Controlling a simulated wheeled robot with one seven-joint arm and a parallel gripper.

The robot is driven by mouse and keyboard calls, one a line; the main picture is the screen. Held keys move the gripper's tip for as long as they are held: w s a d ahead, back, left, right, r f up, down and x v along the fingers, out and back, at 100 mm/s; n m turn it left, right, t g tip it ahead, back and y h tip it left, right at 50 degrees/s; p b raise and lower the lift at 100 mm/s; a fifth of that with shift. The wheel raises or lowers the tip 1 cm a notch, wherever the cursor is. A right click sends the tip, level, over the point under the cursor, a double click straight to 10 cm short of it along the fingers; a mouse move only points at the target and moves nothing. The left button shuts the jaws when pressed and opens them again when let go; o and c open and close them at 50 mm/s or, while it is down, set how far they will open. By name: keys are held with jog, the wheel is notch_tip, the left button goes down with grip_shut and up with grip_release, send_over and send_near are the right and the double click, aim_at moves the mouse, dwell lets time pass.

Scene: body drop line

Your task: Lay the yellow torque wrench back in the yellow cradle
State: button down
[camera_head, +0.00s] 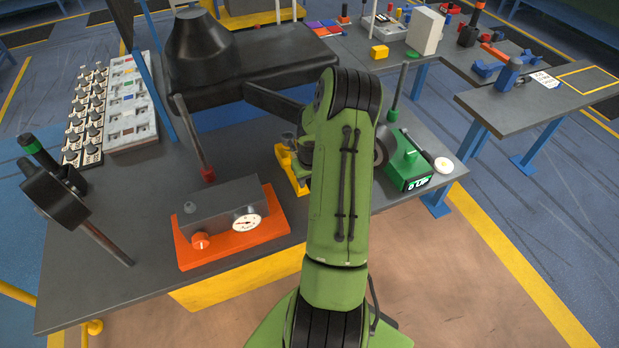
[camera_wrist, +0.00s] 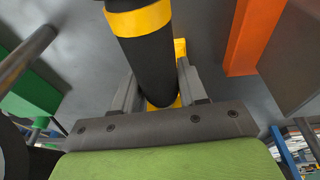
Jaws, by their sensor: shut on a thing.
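The yellow-banded wrench shows in the wrist view as a thick black handle with a yellow band (camera_wrist: 140,20). My gripper (camera_wrist: 158,78) is shut on this handle, one finger on each side. The yellow cradle (camera_head: 292,170) stands on the dark bench, just left of my arm in the head view. Yellow parts, likely the cradle's (camera_wrist: 181,48), show behind the handle in the wrist view. My arm hides most of the gripper and wrench in the head view. I cannot tell whether the wrench touches the cradle.
A grey gauge box (camera_head: 222,208) on an orange base (camera_head: 270,232) stands left of the cradle. A green box (camera_head: 408,172) stands to the right. A black tool with a green band (camera_head: 58,195) is at the left. A large black casting (camera_head: 235,70) lies behind.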

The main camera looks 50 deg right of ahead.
jog(key=shift+w, duration=0.1)
jog(key=c, duration=0.5)
grip_release()
jog(key=shift+w+d+p+v, duration=0.15)
jog(key=shift+p+v, duration=0.45)
jog(key=shift+v, duration=0.4)
jog(key=shift+w+d+p+v, duration=0.15)
jog(key=shift+p+v, duration=0.45)
jog(key=shift+v, duration=0.4)
jog(key=shift+w+d+p+v, duration=0.15)
jog(key=shift+p+v, duration=0.45)
jog(key=shift+v, duration=0.4)
jog(key=shift+s, duration=0.1)
